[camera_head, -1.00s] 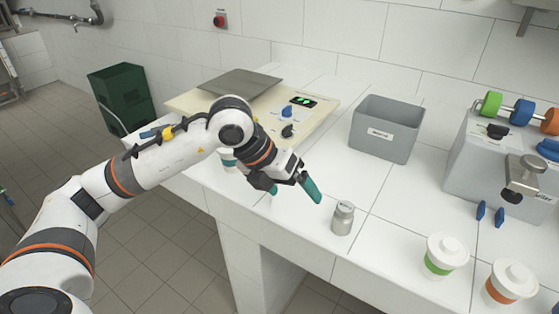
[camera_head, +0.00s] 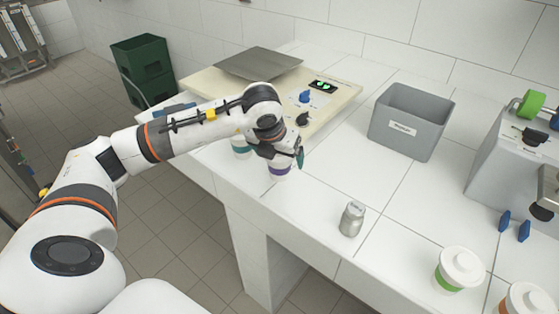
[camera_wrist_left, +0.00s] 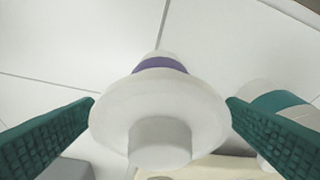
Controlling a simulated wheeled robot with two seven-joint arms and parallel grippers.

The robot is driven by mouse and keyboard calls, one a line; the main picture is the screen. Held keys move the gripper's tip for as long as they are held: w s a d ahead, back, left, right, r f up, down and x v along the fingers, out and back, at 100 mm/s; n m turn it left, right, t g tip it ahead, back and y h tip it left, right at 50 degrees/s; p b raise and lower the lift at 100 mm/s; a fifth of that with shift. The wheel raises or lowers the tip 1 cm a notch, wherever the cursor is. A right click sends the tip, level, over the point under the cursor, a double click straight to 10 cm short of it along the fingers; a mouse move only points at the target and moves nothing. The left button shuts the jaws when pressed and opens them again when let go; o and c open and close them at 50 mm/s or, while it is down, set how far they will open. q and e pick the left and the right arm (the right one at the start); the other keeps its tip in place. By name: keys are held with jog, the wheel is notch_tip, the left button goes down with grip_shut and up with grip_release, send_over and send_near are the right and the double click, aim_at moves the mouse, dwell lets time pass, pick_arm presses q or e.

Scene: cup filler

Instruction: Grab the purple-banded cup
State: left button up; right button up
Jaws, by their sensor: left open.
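The purple-banded cup (camera_head: 279,171) stands on the white counter, with its upper part hidden behind my left gripper (camera_head: 289,157) in the head view. In the left wrist view the cup's round white lid (camera_wrist_left: 160,112) with its raised knob fills the middle, and the purple band shows just beyond it. My left gripper's teal fingers are open, one on each side of the lid. The fingers look close to the lid's rim; I cannot tell if either touches. My right gripper is not in view.
A teal-banded cup (camera_head: 241,148) stands close beside, also in the left wrist view (camera_wrist_left: 280,103). A metal shaker (camera_head: 352,218), a green-banded cup (camera_head: 458,270), an orange-banded cup (camera_head: 523,299) and a grey bin (camera_head: 411,122) stand farther right.

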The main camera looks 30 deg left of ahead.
pick_arm(q)
jog(key=shift+x, duration=1.55)
jog(key=shift+w, duration=0.1)
jog(key=c, duration=1.2)
